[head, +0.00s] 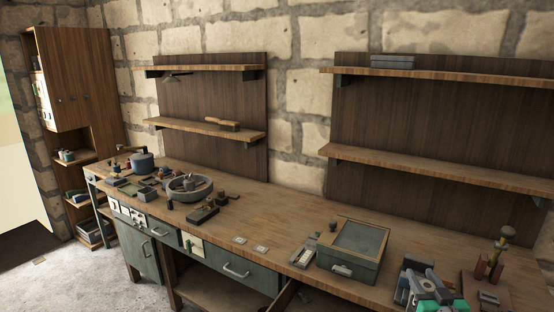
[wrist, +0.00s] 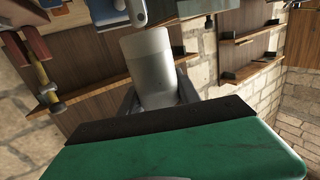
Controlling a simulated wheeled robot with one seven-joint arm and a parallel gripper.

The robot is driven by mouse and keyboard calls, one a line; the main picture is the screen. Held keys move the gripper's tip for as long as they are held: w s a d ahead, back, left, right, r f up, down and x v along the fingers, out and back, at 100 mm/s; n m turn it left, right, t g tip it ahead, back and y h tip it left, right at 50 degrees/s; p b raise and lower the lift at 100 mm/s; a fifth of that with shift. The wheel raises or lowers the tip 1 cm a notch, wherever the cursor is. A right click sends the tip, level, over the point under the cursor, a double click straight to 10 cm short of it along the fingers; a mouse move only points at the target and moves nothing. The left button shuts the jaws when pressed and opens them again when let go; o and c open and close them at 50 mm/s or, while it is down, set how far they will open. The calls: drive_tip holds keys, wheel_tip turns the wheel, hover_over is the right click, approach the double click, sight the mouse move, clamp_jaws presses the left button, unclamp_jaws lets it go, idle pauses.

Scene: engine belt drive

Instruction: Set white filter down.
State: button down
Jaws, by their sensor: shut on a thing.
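The white filter (wrist: 148,62), a pale cylinder, shows in the upper middle of the wrist view. My gripper (wrist: 157,92) is shut on it, with dark fingers on both sides of the cylinder. The filter's end nearest the hand is partly hidden between the fingers. A metal part with holes (wrist: 136,10) shows close by the filter's far end; I cannot tell whether they touch. In the head view, a cluster of grey, blue and green parts is at the lower right, where the filter cannot be made out clearly.
The wooden workbench (head: 290,215) has bare room in its middle. A grey-green lidded box (head: 355,242) stands to the right, and a round pan (head: 188,187) with small parts to the left. A brass-topped fixture (head: 497,257) stands at the right end. Shelves (head: 440,170) hang behind.

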drive_tip(key=a+f+n+y+b, duration=0.2)
drive_tip(key=a+f+y, duration=0.1)
drive_tip(key=a, duration=1)
drive_tip(key=a+f+n+y+b, duration=0.2)
drive_tip(key=a+f+y+b, duration=0.1)
drive_tip(key=a, duration=1.1)
wheel_tip(320, 180, down, 2)
drive_tip(key=shift+n+g+y, duration=0.3)
drive_tip(key=shift+n+y, duration=0.1)
drive_tip(key=shift+y, duration=0.2)
